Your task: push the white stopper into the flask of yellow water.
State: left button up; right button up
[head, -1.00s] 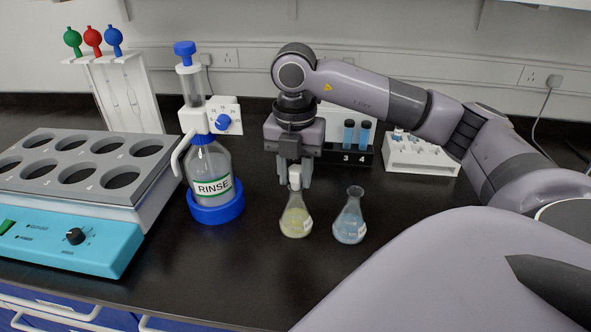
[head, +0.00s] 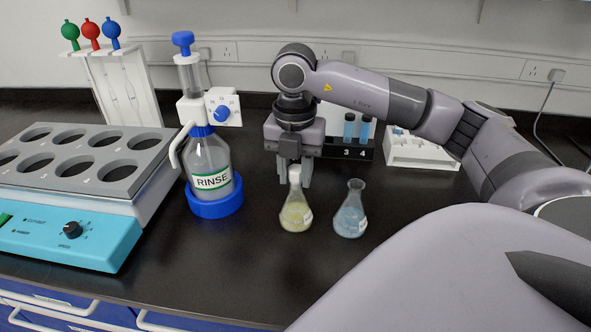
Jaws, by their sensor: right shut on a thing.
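The flask of yellow water (head: 296,215) stands upright on the dark bench, just left of a flask of blue water (head: 350,216). The white stopper (head: 295,174) sits upright at the mouth of the yellow flask. How deep it sits in the neck is hard to tell. My right gripper (head: 295,180) points straight down over this flask, with its fingers on either side of the stopper, shut on it. The far sides of the stopper and fingers are hidden. My left gripper is not in view.
A rinse bottle (head: 210,163) with a dispenser stands left of the flasks. A grey heating block (head: 82,163) is at far left. A black tube rack (head: 350,151) and a white rack (head: 422,152) stand behind. The bench front (head: 255,280) is clear.

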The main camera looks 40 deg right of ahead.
jog(key=o, duration=1.1)
jog(key=shift+r, duration=0.15)
notch_tip(320, 180, up, 7)
jog(key=shift+p, duration=0.3)
